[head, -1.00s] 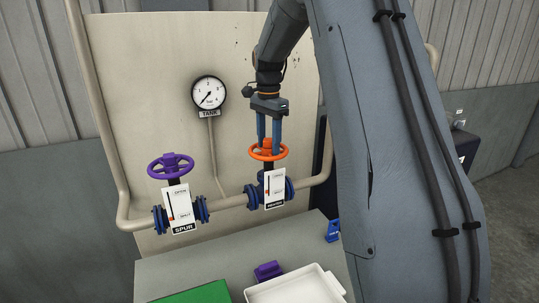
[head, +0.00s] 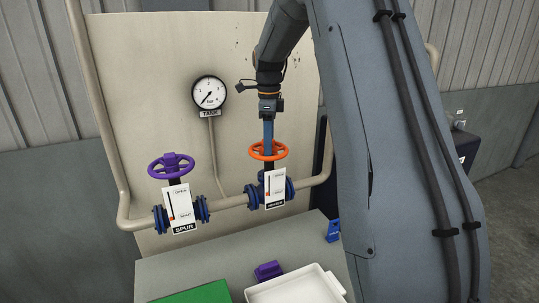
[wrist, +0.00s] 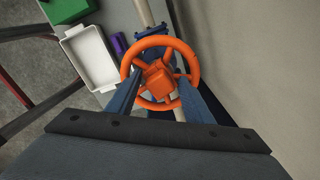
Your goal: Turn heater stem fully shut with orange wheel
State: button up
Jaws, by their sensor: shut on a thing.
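The orange wheel (head: 268,151) sits on top of the heater valve, above the pipe. It also shows in the wrist view (wrist: 191,60), seen from above. My gripper (head: 268,140) points straight down at the wheel. In the wrist view its two fingers (wrist: 160,88) are shut on the wheel's orange hub. The heater valve's white indicator plate (head: 275,188) shows a red mark low on its scale; the lettering is too small to read surely. The stem below the wheel is mostly hidden.
A purple wheel (head: 171,166) with a plate marked SPUR (head: 179,206) is on the same pipe, to the left. A TANK gauge (head: 208,92) is on the panel. Below are a white tray (head: 295,287), a green block (head: 195,293) and a purple block (head: 268,270).

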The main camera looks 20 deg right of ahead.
jog(key=m, duration=0.3)
jog(key=shift+w+m, duration=0.1)
jog(key=shift+m, duration=0.2)
jog(key=o, duration=0.5)
jog(key=shift+r, duration=4.5)
jog(key=shift+d, duration=0.1)
